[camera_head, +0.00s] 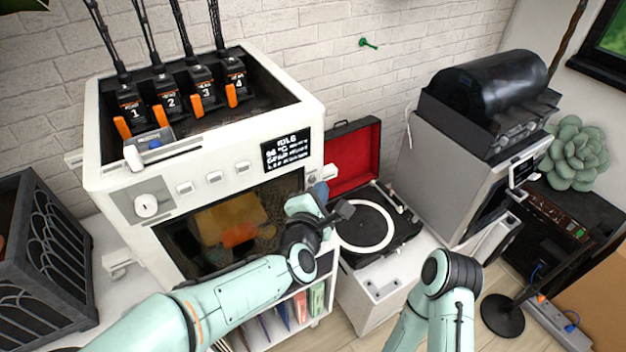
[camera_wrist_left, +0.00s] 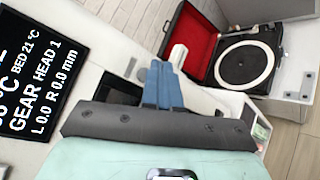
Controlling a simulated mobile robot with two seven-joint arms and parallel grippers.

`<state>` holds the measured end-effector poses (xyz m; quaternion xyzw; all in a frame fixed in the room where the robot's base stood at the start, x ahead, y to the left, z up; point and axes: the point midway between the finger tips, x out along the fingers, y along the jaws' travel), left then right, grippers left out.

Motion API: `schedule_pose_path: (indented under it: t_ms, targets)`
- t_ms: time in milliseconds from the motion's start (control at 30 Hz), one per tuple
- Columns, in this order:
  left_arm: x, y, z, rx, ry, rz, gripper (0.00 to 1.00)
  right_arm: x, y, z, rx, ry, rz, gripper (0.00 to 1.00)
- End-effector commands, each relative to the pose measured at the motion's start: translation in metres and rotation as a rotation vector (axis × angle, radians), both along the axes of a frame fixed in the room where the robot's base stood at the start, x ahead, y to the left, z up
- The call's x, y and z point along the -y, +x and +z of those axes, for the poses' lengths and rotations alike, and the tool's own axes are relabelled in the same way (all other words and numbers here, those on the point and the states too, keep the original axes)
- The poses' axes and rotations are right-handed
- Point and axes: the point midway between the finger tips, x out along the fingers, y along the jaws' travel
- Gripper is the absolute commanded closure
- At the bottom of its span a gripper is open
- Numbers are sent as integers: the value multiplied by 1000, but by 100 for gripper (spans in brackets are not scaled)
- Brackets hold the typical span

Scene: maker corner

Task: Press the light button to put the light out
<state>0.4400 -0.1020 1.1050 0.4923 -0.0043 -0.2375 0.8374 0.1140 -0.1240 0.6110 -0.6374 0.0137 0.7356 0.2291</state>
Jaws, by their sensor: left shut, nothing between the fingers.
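The large white 3D printer (camera_head: 205,150) stands left of centre with its dark screen (camera_head: 286,150) lit. Several small pale buttons (camera_head: 214,177) sit in a row on its front, left of the screen; I cannot tell which is the light button. My left gripper (camera_head: 319,190) is beside the printer's front right corner, below and right of the screen. In the left wrist view the gripper's blue fingers (camera_wrist_left: 161,66) are together with nothing between them. A small white knob-like part (camera_wrist_left: 178,53) shows near their tips; contact is unclear. My right arm is partly visible, its gripper out of frame.
A record player (camera_head: 365,225) with an open red-lined lid (camera_head: 352,158) stands right of the printer. A grey machine with a black roll (camera_head: 490,82) stands further right. A dark crate (camera_head: 40,255) is at left. Wooden floor shows at the bottom.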

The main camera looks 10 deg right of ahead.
Motion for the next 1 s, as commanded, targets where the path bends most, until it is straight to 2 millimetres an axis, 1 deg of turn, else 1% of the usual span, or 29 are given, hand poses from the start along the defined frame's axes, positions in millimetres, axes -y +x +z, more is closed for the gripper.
schedule_pose_path:
  t_ms: [467, 800, 1000]
  targets:
    - [0, 0, 0, 0, 0, 0, 100, 0, 0, 0, 0, 0, 0, 40]
    - [-3, 8, -1, -1, -1, 1, 100, 0, -4, -7, -4, 0, 0, 40]
    - [-3, 9, 0, 0, 0, 0, 100, 0, -3, -6, -4, 0, 0, 40]
